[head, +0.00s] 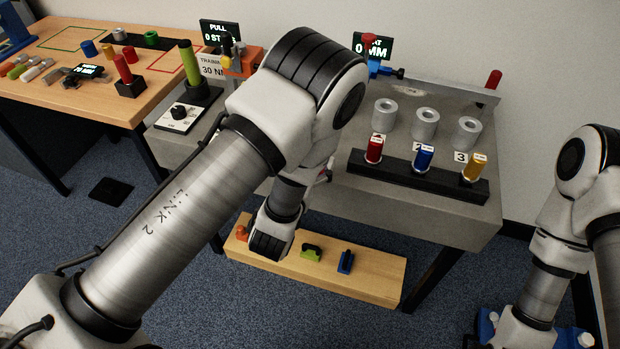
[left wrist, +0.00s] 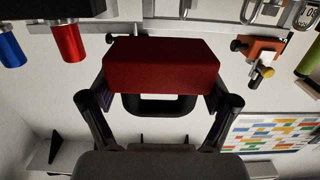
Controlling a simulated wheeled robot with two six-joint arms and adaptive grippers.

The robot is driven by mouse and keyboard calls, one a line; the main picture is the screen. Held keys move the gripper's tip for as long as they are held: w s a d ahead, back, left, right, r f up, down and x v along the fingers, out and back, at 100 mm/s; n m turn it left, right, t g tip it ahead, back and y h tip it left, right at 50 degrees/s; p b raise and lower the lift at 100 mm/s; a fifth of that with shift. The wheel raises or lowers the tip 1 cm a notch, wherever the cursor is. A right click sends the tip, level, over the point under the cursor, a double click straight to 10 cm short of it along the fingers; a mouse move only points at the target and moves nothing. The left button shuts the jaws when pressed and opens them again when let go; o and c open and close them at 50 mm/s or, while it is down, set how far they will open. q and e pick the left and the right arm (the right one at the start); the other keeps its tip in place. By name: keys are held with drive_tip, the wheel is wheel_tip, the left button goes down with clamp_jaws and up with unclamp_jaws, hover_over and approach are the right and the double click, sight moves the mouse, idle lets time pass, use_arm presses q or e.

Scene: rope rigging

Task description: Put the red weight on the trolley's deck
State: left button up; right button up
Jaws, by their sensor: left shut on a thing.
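The red weight (left wrist: 160,65) is a dark red block with a black handle in the left wrist view. My left gripper (left wrist: 160,97) is shut on it, with one finger at each side of the handle. In the head view my left arm comes in from the left and bends down above the floor in front of the grey bench. The gripper and the weight are hidden there behind my own arm. I cannot make out the trolley's deck for certain. My right arm is at the right edge of the head view, and its gripper is not visible.
The grey bench (head: 410,208) carries a black rack (head: 420,175) with red, blue and gold handles, and grey cylinders behind. A low wooden board (head: 370,285) with small coloured pieces lies below. A wooden table (head: 60,45) stands left. Blue parts with white knobs (head: 585,340) sit lower right.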

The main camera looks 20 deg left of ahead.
use_arm(q)
drive_tip(key=w, duration=0.1)
drive_tip(key=w+a, duration=0.1)
drive_tip(key=w, duration=0.1)
drive_tip(key=w+a, duration=0.1)
drive_tip(key=w, duration=0.1)
drive_tip(key=shift+a+f, duration=0.2)
drive_tip(key=shift+f, duration=1.75)
use_arm(e)
drive_tip(key=shift+f, duration=0.5)
drive_tip(key=shift+f, duration=0.1)
use_arm(q)
drive_tip(key=o, duration=1.6)
drive_tip(key=shift+f, duration=0.15)
drive_tip(key=shift+s, duration=0.1)
